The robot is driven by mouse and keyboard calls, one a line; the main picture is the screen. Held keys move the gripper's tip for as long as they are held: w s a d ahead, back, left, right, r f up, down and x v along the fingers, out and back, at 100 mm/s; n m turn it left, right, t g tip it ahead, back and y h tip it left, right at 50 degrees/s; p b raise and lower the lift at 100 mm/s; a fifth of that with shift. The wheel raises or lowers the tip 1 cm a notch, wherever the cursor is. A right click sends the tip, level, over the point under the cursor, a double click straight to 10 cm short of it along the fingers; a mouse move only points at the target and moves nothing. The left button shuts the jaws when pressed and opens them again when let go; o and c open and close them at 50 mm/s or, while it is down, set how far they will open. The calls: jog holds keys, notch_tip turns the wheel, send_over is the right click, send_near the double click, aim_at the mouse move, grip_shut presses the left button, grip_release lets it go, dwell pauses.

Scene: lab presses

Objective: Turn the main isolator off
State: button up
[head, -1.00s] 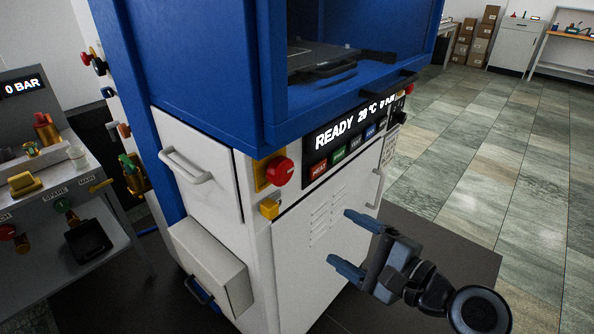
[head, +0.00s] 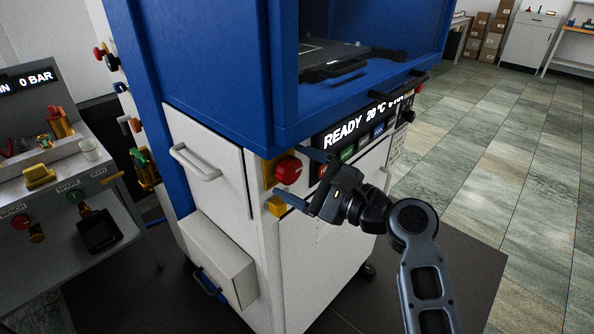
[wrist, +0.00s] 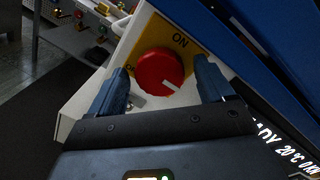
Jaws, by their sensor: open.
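The main isolator is a red round knob (head: 288,170) on a yellow plate (head: 269,172) at the front corner of the blue and white press. In the wrist view the red knob (wrist: 159,72) shows a white pointer mark towards its lower right, and the plate reads "ON" at the top; another label at left is partly hidden by a finger. My gripper (head: 294,178) is open in front of the knob. In the wrist view my gripper's fingers (wrist: 160,85) stand on either side of the knob, apart from it.
A yellow block (head: 278,206) sits just below the knob. The lit display panel (head: 352,135) with coloured buttons is right beside my gripper. A white drawer handle (head: 196,163) sticks out to the left. A bench with valves (head: 60,185) stands at far left. Tiled floor (head: 500,190) is clear at right.

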jog(key=shift+a, duration=0.1)
jog(key=shift+c, duration=0.4)
jog(key=c, duration=1)
jog(key=shift+o, duration=0.2)
jog(key=shift+f, duration=0.1)
jog(key=n+b, duration=0.2)
jog(key=n, duration=0.2)
jog(key=shift+f+n, duration=0.15)
jog(key=shift+n, duration=0.15)
jog(key=n+h+b, duration=0.1)
jog(key=n+b, duration=0.1)
jog(key=n, duration=0.2)
jog(key=shift+b, duration=0.4)
jog(key=n+b, duration=0.2)
jog(key=n, duration=0.2)
jog(key=shift+b, duration=0.35)
jog(key=shift+n+t+h+b, duration=0.45)
jog(key=shift+n+b, duration=0.85)
jog(key=shift+n, duration=0.9)
